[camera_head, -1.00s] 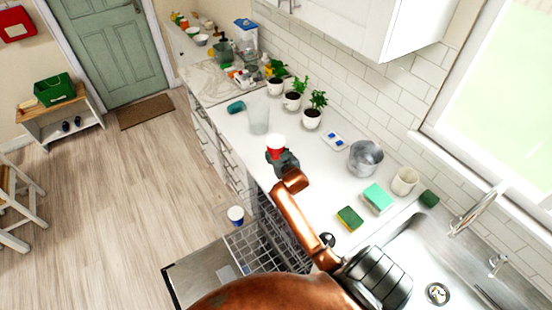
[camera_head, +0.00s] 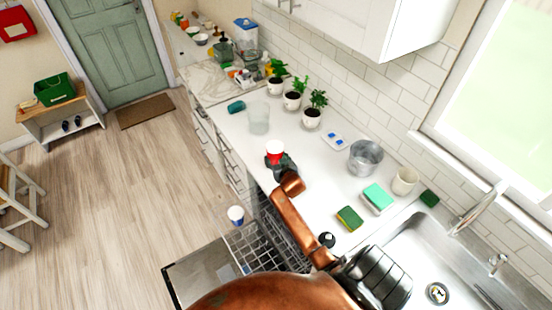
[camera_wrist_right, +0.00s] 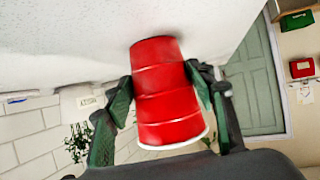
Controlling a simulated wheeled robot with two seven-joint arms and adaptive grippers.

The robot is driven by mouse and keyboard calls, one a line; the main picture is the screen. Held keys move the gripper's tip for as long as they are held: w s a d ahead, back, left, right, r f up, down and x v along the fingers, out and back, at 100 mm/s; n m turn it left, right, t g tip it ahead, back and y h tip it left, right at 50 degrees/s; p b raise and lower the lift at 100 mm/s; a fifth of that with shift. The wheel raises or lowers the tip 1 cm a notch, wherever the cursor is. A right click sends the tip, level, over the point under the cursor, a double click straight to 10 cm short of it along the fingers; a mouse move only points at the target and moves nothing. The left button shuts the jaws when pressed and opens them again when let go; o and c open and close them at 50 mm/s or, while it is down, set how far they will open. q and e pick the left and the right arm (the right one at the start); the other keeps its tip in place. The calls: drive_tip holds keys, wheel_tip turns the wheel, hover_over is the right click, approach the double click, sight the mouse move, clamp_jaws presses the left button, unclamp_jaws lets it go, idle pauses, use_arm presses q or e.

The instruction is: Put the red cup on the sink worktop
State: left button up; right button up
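The red cup (camera_head: 275,157) is upright at the front edge of the white sink worktop (camera_head: 318,168), with its white rim up. My right gripper (camera_head: 279,166) is at the cup's near side. In the right wrist view, the red cup (camera_wrist_right: 168,95) sits between the two green-padded fingers of my right gripper (camera_wrist_right: 160,82), which press against its sides. The cup's base is close to the white surface; I cannot tell if it touches. My left gripper is not in view.
A clear glass vase (camera_head: 259,117), potted plants (camera_head: 312,115), a blue-and-white item (camera_head: 334,141), a metal pot (camera_head: 365,158) and sponges (camera_head: 349,218) stand on the worktop. The sink (camera_head: 420,255) is at right.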

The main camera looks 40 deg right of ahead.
drive_tip(key=o, duration=0.3)
drive_tip(key=shift+r, duration=0.2)
drive_tip(key=v, duration=1.2)
